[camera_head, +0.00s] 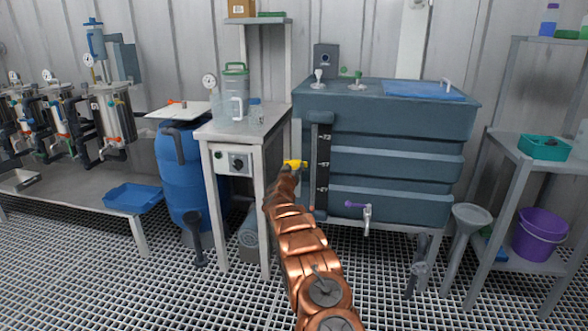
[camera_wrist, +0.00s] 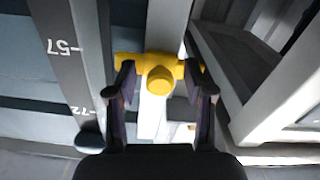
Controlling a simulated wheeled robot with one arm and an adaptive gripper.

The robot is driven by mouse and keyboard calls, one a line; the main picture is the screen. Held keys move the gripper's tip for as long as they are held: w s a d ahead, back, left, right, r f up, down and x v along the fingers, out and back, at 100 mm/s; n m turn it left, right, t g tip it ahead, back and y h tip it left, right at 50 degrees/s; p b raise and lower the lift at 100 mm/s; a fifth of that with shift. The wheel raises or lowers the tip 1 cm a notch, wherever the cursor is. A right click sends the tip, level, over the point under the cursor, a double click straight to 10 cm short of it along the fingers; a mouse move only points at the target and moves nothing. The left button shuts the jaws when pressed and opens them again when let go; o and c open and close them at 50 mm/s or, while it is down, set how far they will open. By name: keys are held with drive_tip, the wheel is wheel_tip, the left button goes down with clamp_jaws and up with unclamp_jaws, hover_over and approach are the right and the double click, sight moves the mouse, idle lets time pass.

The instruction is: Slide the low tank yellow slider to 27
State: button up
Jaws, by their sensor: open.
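The yellow slider (camera_head: 294,164) sits on a narrow upright rail at the left side of the large grey-blue tank (camera_head: 395,150). In the wrist view the yellow slider (camera_wrist: 158,72) has a round knob facing me and sits across the pale rail (camera_wrist: 166,30). My gripper (camera_wrist: 160,84) is open, with one finger on each side of the knob; I cannot tell whether they touch it. In the head view my gripper (camera_head: 288,172) is at the slider, its fingers hard to make out. A dark scale strip (camera_wrist: 68,60) beside the rail shows the marks 57 and 72.
A white-topped stand (camera_head: 245,125) with a control box stands close left of the slider. A blue barrel (camera_head: 183,170) is farther left. A tap (camera_head: 367,215) sticks out of the tank front. A shelf rack (camera_head: 515,190) stands at the right.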

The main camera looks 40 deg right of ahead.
drive_tip(key=shift+c, duration=0.3)
drive_tip(key=shift+r, duration=0.15)
clamp_jaws()
idle(0.3)
